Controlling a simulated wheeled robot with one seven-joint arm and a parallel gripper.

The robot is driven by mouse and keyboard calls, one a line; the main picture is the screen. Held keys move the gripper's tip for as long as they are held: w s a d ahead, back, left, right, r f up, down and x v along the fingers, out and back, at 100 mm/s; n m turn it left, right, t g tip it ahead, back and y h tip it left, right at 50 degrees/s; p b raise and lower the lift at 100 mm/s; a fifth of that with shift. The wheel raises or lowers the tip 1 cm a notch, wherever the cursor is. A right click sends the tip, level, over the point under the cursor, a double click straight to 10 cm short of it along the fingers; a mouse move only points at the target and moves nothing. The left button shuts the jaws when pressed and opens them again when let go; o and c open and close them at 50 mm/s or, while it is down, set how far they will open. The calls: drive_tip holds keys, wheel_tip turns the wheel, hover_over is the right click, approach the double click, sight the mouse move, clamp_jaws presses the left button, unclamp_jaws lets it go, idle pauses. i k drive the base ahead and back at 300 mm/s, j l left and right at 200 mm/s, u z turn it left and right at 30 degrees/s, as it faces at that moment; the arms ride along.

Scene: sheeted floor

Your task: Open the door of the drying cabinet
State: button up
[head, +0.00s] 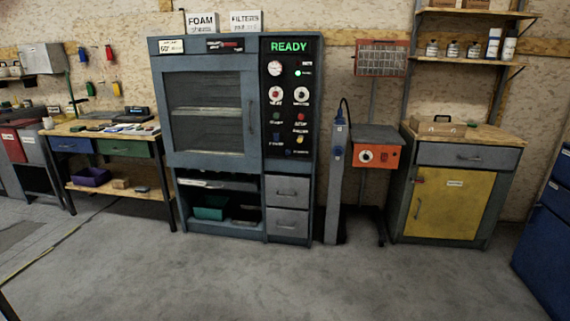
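The drying cabinet (167,150) is the tall blue-grey unit left of centre against the wall. Its door (178,160) has a blue-grey frame around a dark window, with shelves showing behind it. The door looks shut. A dark vertical handle (250,117) is on the door's right side. The black control panel (290,90) to the right of the door shows a green READY sign, dials and several coloured buttons. My gripper is not in the head view.
A workbench (110,127) with drawers stands to the left. An orange box on a stand (376,154) and a yellow-doored cabinet (450,205) stand to the right. A blue cabinet (548,230) is at the right edge. The grey floor (280,280) in front is clear.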

sight(248, 65)
drive_tip(key=i, duration=1.85)
drive_tip(key=i+u, duration=0.15)
drive_tip(key=i, duration=0.35)
drive_tip(key=i+l+u, duration=0.1)
drive_tip(key=i, duration=0.4)
drive_tip(key=i+l+u, duration=0.15)
drive_tip(key=i, duration=0.35)
drive_tip(key=u, duration=0.95)
drive_tip(key=i+l+z, duration=0.15)
drive_tip(key=i+z, duration=0.15)
drive_tip(key=i, duration=0.2)
